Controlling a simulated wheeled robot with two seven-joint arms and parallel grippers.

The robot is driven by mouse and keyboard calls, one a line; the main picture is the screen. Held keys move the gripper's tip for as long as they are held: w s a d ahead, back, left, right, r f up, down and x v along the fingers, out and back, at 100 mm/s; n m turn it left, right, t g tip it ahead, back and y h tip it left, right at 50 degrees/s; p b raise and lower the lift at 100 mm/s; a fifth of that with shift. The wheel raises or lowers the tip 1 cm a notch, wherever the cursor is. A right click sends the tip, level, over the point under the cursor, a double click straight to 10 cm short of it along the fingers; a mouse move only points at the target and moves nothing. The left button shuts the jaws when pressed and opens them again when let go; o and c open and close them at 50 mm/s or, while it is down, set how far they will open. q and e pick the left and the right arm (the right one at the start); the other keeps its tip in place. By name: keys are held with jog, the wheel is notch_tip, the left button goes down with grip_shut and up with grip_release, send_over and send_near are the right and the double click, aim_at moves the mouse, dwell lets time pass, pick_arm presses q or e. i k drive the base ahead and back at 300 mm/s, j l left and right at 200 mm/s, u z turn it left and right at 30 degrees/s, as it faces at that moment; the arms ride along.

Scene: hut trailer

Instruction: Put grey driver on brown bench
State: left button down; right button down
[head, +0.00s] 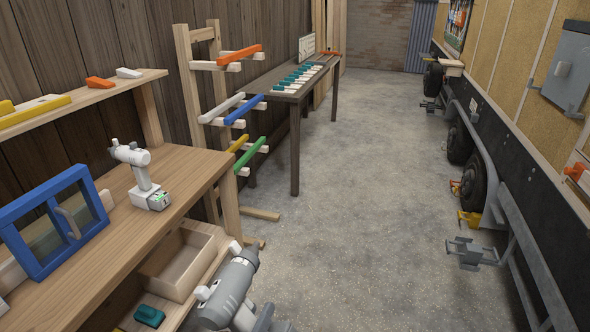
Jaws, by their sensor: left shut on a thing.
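The grey driver (228,290) is at the bottom, partly cut off by the frame, with a darker grey body and small pale parts. My left gripper (264,318) is shut on it, low in the picture, in front of the left bench; the fingertips are mostly hidden. A brown wooden bench (185,163) runs along the left wall. Farther back stands a darker brown bench (278,86) on tall legs, holding several teal and white pieces. I cannot tell from the picture which one is meant. My right gripper is not in view.
A pale driver (147,178) with a green mark stands upright on the left bench, near a blue-framed box (60,222). An open drawer (205,268) juts out below. A rack (190,75) holds coloured bars. A trailer (525,165) lines the right; the floor (355,190) between is clear.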

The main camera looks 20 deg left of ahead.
aim_at(171, 178)
jog(key=i+u, duration=0.15)
jog(key=i, duration=0.55)
jog(key=i+l+u, duration=0.1)
jog(key=i, duration=0.65)
jog(key=i+u, duration=0.45)
jog(key=i+l+u, duration=0.1)
jog(key=i+u, duration=0.3)
jog(key=i+l+u, duration=0.25)
jog(key=u, duration=0.2)
jog(key=i+l+u, duration=0.45)
jog(key=k+j, duration=0.1)
